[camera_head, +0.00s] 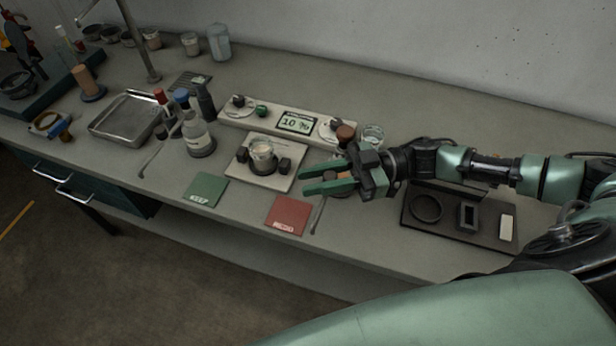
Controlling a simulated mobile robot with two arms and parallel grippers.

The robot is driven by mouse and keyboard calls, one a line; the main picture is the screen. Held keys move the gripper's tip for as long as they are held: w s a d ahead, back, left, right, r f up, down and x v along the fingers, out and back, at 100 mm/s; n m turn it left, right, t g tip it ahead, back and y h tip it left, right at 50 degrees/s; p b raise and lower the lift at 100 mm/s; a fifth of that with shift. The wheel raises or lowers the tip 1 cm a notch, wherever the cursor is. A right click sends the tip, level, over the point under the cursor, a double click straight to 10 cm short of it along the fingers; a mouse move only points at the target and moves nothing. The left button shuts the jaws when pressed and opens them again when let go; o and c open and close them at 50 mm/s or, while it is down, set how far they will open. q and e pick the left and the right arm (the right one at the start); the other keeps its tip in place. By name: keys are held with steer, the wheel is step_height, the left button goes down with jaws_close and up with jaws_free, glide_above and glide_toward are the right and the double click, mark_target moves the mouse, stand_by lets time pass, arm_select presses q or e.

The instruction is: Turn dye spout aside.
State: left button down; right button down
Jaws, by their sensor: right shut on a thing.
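My right gripper (318,181) reaches in from the right, its green fingers pointing left over the bench, right of the white plate. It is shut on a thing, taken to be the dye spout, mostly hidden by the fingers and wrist. A brown rounded knob (345,132) shows just behind the gripper. A glass cup (262,149) sits on the white plate (243,177) between dark blocks, left of the fingertips and apart from them. My left gripper is not in view.
A white panel (263,122) with a "10 %" display stands behind the plate. A green card (205,190) and red card (287,215) lie in front. A clear bottle (197,138) and metal tray (124,116) are left. A black tray (414,237) lies under my right arm.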

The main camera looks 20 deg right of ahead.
steer(key=shift+s+n+g, duration=0.1)
steer(key=shift+n+g, duration=0.2)
steer(key=c, duration=1.2)
jaws_free()
steer(key=shift+d, duration=0.1)
steer(key=shift+o, duration=0.2)
steer(key=s+d+b, duration=0.1)
steer(key=d+b, duration=0.2)
steer(key=d, duration=0.4)
steer(key=shift+d, duration=0.4)
